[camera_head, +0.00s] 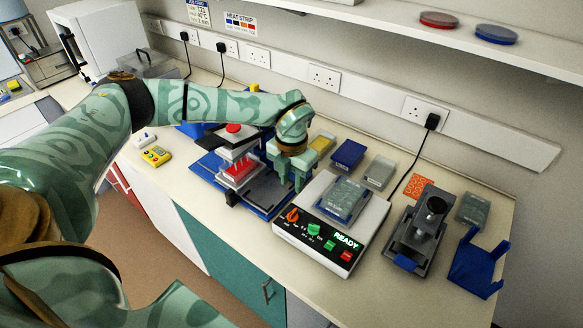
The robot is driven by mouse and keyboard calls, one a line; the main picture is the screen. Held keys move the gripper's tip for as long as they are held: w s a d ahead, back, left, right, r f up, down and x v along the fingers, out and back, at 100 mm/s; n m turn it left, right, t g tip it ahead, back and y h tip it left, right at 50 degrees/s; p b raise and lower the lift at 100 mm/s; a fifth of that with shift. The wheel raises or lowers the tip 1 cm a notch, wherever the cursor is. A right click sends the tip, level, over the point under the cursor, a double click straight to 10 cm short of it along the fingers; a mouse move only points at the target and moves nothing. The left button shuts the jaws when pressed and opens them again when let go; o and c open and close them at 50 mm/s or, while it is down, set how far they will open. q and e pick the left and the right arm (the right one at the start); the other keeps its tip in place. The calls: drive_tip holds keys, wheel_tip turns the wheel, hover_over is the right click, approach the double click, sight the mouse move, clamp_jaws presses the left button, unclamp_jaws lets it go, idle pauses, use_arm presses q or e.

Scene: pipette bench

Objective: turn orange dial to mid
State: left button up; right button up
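The orange dial (292,215) is at the left end of the dark front panel of a white bench device (359,230). A green dial (314,229) is just to its right. Small markings surround the dials, but they are too small to read. My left gripper (291,182) points down behind and above the orange dial, at the device's left rear side. Its fingers look apart with nothing between them, and it does not appear to touch the dial. My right gripper is not in view.
The device also has a lit READY display (346,241) and a red button (346,255). A blue-based press (237,170) stands close left of the gripper. A grey instrument (417,235) and a blue holder (477,264) stand to the right. A shelf (400,20) overhangs the back.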

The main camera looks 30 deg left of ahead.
use_arm(q)
wheel_tip(320, 180, up, 4)
idle(0.6)
